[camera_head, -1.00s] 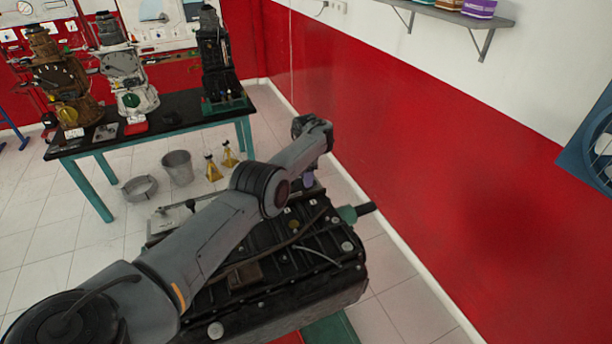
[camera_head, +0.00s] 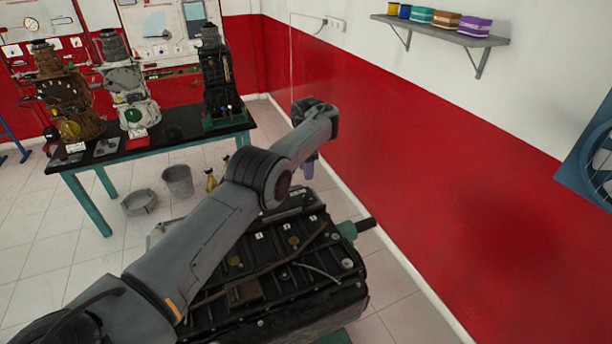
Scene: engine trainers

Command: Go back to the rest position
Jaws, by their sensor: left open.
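My left arm comes in from the lower left and reaches across the black engine (camera_head: 300,262), in front of part of it. My left gripper (camera_head: 308,174) hangs below the wrist at the far end of the arm, seen small and partly covered by the arm. It is open. It appears above the far side of the engine, apart from it, and I see nothing held. My right gripper is out of view.
A black-topped table (camera_head: 180,134) with several engine trainers stands at the back left. A grey bucket (camera_head: 178,181) and a round basin (camera_head: 139,202) are on the floor. A red and white wall (camera_head: 430,160) runs along the right, with a shelf (camera_head: 440,29) high up.

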